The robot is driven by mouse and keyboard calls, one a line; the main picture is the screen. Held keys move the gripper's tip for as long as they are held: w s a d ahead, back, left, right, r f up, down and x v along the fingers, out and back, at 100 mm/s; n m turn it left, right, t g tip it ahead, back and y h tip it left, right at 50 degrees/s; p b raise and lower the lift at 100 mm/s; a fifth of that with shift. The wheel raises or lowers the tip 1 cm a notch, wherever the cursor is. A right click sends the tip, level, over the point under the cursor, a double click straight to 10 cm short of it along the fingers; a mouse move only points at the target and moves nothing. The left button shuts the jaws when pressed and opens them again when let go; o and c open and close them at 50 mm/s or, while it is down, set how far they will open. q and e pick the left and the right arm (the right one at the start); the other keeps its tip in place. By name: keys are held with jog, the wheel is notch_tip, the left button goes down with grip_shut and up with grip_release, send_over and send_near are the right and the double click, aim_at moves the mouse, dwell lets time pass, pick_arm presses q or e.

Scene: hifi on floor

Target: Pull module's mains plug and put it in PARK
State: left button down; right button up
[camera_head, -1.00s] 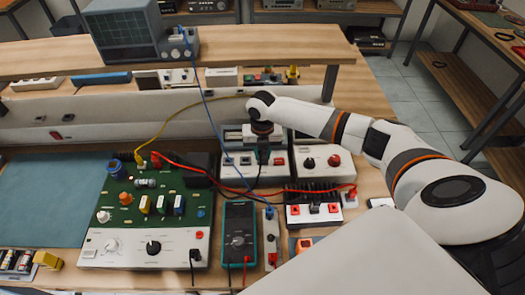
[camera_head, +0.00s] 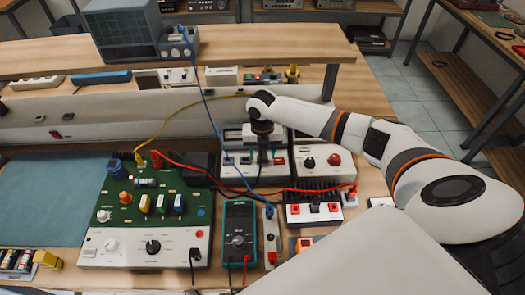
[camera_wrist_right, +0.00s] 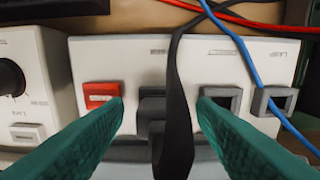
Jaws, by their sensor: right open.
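The mains plug (camera_wrist_right: 152,112) is a dark block in the middle of a white socket box (camera_wrist_right: 115,55), seen in the right wrist view; a black cable (camera_wrist_right: 180,70) rises in front of it and partly hides it. My right gripper (camera_wrist_right: 160,104) is open, with one teal finger on each side of the plug and cable, apparently not pressing on them. A dark square socket (camera_wrist_right: 222,98) lies to the right, partly behind the right fingertip. I cannot read which socket is marked PARK. In the head view my right gripper (camera_head: 262,152) points down over the box. My left gripper is out of view.
A red switch (camera_wrist_right: 102,94) and a blue cable (camera_wrist_right: 245,60) flank the sockets. A white box with a knob (camera_head: 322,162) stands close to the right. A green circuit board (camera_head: 150,205) and a teal multimeter (camera_head: 239,225) lie nearby, with red leads across the bench.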

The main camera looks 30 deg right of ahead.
notch_tip(320, 180, up, 17)
jog(key=p, duration=0.4)
dwell(0.9)
